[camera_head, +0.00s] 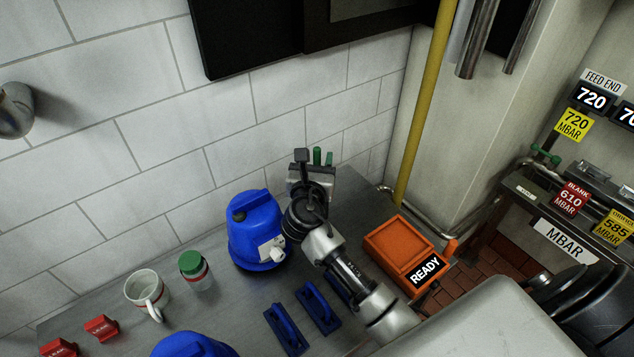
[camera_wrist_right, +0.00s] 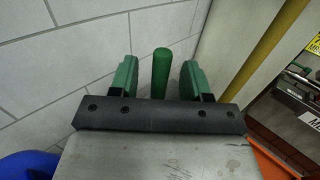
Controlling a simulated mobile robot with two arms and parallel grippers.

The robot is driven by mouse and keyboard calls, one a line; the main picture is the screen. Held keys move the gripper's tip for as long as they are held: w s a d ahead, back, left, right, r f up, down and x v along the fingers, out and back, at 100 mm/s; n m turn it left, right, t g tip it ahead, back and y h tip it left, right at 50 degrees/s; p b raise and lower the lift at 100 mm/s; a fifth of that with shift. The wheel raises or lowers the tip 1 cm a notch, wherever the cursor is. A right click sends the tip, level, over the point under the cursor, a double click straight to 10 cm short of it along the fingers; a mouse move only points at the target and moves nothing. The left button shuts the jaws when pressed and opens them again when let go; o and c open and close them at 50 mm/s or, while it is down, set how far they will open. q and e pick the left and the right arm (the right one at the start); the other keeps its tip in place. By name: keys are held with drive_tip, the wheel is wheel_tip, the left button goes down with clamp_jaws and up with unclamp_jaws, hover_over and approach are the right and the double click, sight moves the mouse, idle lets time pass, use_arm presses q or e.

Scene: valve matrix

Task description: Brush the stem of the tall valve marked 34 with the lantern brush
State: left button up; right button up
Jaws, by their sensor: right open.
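My right gripper (camera_head: 307,180) is open at the back of the bench, by a grey holder (camera_head: 326,178) near the wall. I cannot tell whether this handle belongs to the lantern brush; no bristles show. The gripper is not visibly closed on it. No valve marked 34 shows. My left gripper is out of view.
A blue container (camera_head: 255,232) stands close left of my right arm. A green-lidded jar (camera_head: 195,269), a white mug (camera_head: 145,292) and red blocks (camera_head: 101,328) are further left. Blue handled pieces (camera_head: 318,306) lie in front. An orange READY box (camera_head: 397,249) is at right, beside a yellow pipe (camera_head: 421,110).

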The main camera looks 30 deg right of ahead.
drive_tip(key=shift+w+d+f, duration=0.1)
drive_tip(key=shift+w+d, duration=0.35)
drive_tip(key=shift+w, duration=0.05)
drive_tip(key=shift+s+a, duration=0.1)
clamp_jaws()
